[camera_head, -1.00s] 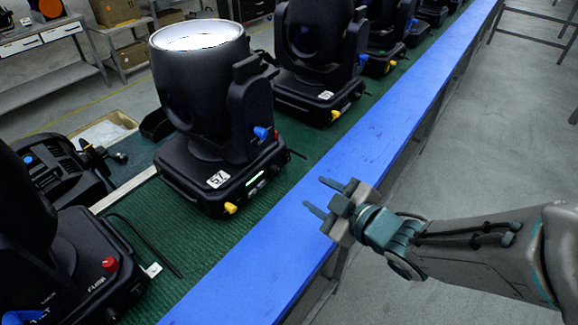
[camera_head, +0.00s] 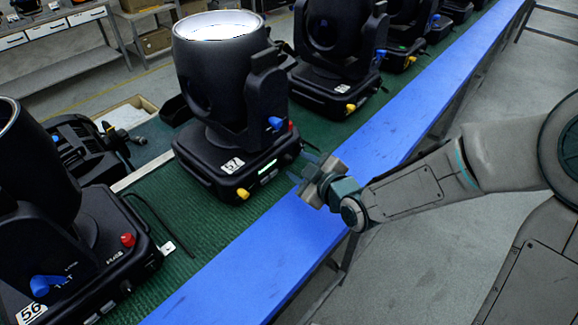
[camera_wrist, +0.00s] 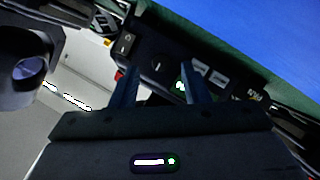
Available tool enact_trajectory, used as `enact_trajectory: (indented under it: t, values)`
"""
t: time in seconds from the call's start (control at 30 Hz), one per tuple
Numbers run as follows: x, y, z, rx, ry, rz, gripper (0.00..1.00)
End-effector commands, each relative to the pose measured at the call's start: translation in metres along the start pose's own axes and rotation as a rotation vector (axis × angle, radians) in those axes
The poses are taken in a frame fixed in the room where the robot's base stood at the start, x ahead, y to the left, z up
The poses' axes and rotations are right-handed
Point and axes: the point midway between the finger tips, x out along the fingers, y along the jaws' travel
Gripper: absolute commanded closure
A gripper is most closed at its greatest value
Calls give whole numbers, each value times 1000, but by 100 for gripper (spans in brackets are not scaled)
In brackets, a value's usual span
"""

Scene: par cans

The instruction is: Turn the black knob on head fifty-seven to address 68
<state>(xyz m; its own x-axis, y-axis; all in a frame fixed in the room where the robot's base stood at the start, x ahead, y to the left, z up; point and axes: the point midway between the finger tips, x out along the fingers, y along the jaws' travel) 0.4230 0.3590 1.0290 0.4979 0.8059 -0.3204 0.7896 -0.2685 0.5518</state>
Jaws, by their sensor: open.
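Head fifty-seven (camera_head: 222,75) is the large black lamp head with a "57" label (camera_head: 232,165) on its base. My gripper (camera_head: 305,168) is just off the right end of that base, above the blue strip. In the wrist view, a small round black knob (camera_wrist: 157,64) with a pale pointer mark shows on a dark panel. It appears between the two fingers of my open gripper (camera_wrist: 158,72), with no contact visible. A green-lit display (camera_wrist: 181,87) is partly behind the right finger; its digits are unreadable. In the head view the black knob cannot be made out.
The base carries a yellow knob (camera_head: 243,193), a blue knob (camera_head: 275,123) and a red knob (camera_head: 290,127). Head fifty-six (camera_head: 75,245) stands at the lower left; more heads line the green bench behind. The blue strip (camera_head: 225,275) is clear in front.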

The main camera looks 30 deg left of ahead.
Motion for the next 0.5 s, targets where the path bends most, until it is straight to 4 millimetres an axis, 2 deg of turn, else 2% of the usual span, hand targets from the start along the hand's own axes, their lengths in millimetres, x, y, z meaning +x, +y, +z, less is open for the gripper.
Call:
enact_trajectory:
  t: [0.2,0.5]
  values:
    - [16,0,2,4,-6,10,58]
    - [16,2,3,5,-9,14,58]
